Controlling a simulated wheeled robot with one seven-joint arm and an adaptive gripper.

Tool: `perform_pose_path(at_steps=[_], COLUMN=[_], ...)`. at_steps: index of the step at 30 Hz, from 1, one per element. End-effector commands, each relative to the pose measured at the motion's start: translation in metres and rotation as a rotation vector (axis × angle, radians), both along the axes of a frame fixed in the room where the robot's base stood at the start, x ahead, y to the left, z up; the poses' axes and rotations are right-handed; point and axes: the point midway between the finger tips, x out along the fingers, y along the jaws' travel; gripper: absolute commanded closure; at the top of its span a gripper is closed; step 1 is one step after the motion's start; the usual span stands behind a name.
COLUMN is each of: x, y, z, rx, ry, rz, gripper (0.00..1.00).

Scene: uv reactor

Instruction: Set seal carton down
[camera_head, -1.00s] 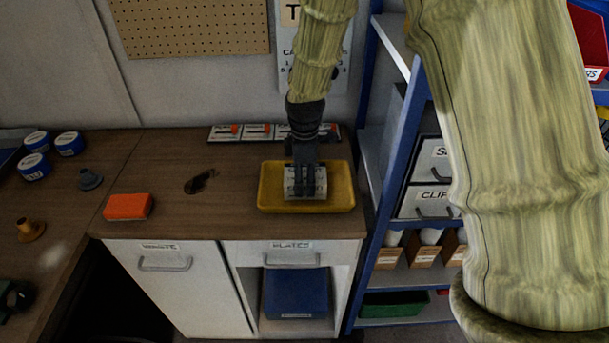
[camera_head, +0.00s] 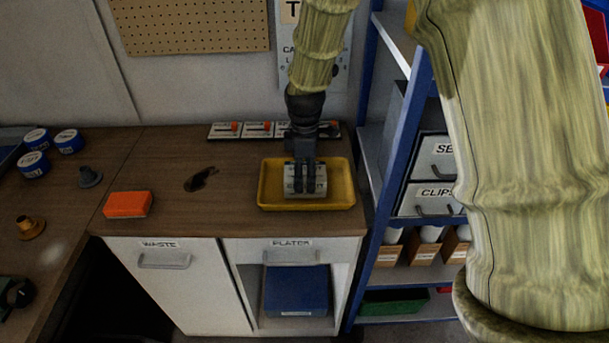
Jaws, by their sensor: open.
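The seal carton, a small pale box with dark lettering (camera_head: 320,181), sits in the yellow tray (camera_head: 341,199) on the wooden counter. My gripper (camera_head: 304,190) is over the carton with its dark fingers pointing down across its front. The fingers are open, and they hide the middle of the carton. The fingers appear close to the carton, but I cannot tell whether they touch it.
An orange block (camera_head: 127,205) and a dark flat item (camera_head: 201,179) lie left of the tray. A row of labelled switches (camera_head: 258,130) runs along the wall behind. A blue-framed shelf (camera_head: 399,150) stands close on the right.

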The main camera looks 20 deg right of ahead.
Motion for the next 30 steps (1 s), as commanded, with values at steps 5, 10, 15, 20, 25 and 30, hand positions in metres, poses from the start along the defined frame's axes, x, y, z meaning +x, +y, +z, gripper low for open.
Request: perform_pose_path(at_steps=[5, 10, 15, 20, 25, 30], x=[0.001, 0.001, 0.001, 0.001, 0.001, 0.0], y=[0.0, -0.001, -0.001, 0.0, 0.0, -0.001], z=[0.025, 0.053, 0.079, 0.099, 0.109, 0.111], rx=[0.0, 0.0, -0.001, 0.0, -0.001, -0.002], ry=[-0.003, -0.004, -0.002, -0.001, 0.0, 0.002], rz=[0.0, 0.001, -0.001, 0.001, 0.0, 0.0], gripper=[0.07, 0.07, 0.07, 0.07, 0.07, 0.07])
